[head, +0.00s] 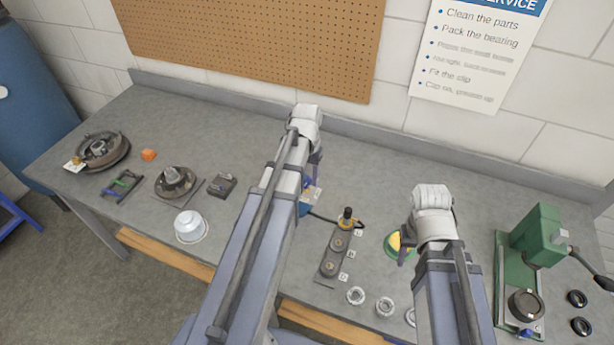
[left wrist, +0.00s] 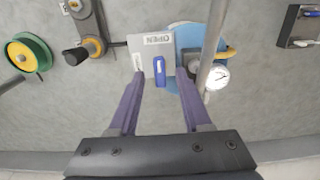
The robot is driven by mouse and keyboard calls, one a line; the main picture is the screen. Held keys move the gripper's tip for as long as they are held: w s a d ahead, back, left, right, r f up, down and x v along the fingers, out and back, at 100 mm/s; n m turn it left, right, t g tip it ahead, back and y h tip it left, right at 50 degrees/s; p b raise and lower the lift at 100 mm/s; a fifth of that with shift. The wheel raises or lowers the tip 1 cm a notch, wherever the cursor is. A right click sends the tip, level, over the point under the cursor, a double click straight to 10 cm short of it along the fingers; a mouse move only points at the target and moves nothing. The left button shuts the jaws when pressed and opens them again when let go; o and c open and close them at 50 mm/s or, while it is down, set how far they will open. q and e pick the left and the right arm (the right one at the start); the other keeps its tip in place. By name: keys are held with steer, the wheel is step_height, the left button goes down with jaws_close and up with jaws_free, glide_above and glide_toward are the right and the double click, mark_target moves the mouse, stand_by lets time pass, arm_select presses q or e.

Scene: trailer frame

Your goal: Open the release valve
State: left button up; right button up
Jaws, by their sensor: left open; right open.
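In the left wrist view a short blue lever (left wrist: 159,70) sits on a grey plate (left wrist: 143,45) marked "OPEN". A blue body (left wrist: 188,38), a grey pipe and a round white gauge (left wrist: 217,77) are just right of it. My left gripper (left wrist: 159,80) is open. Its two purple fingers reach toward the plate, with the lever between their tips; I cannot tell the remaining distance. In the head view the blue unit (head: 308,197) is mostly hidden behind my left arm, near my left gripper (head: 317,160). My right gripper (head: 405,252) is over the bench, apart from the unit.
A block with round knobs (head: 336,255) stands right of the blue unit. A green and yellow wheel (head: 393,243) is by my right gripper. A green press (head: 535,245) stands at the right. Metal rings lie along the front edge. Hub parts (head: 175,182) occupy the left bench.

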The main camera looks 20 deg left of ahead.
mark_target(307, 182)
arm_select(q)
step_height(307, 182, up, 7)
steer(key=p, duration=0.6)
steer(key=shift+p, duration=0.3)
arm_select(e)
step_height(307, 182, up, 7)
